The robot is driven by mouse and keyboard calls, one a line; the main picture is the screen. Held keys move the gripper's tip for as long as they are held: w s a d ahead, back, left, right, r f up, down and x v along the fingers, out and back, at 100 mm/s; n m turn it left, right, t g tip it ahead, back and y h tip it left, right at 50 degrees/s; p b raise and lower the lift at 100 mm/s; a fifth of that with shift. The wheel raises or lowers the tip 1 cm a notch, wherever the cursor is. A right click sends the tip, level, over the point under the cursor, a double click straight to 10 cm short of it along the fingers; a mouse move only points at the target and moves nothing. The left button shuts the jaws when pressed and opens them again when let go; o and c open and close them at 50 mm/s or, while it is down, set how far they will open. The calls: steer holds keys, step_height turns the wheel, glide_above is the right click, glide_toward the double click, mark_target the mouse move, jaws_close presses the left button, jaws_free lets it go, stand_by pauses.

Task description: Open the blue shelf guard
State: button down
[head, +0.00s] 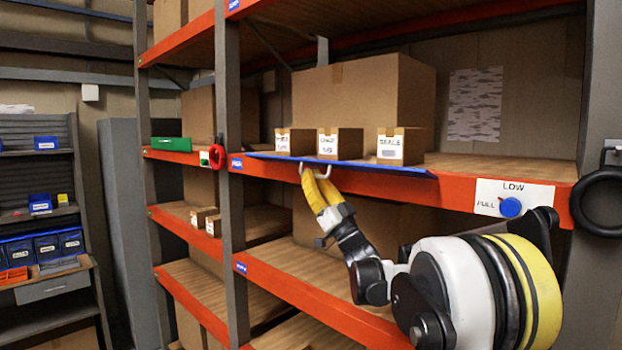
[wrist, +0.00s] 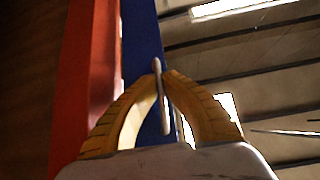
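The blue shelf guard (head: 375,166) shows as a long, thin panel along the front of the middle shelf, jutting out from the orange beam and roughly level. Its white wire handle (head: 328,172) hangs at its underside, toward the left part. My gripper (head: 308,170), with yellow fingers, reaches up from below to this handle. In the wrist view, the fingers (wrist: 163,76) close from both sides on the white handle (wrist: 164,112), against the blue face of the guard (wrist: 144,45). The fingertips hide part of the handle.
Small labelled boxes (head: 341,143) and a big carton (head: 350,95) stand on the shelf behind the guard. A LOW/PULL plate with a blue knob (head: 510,207) is on the beam at right. A black ring (head: 600,203) hangs from the right post. A green panel (head: 171,144) is at left.

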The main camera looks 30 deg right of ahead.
steer(key=shift+d+f+n+y, duration=0.1)
steer(key=shift+n+y, duration=0.4)
steer(key=shift+n, duration=0.2)
steer(key=c, duration=1.6)
jaws_free()
steer(key=shift+w, duration=0.15)
steer(key=shift+o, duration=0.2)
steer(key=shift+f, duration=0.1)
steer(key=v, duration=1.2)
steer(key=shift+d, duration=0.1)
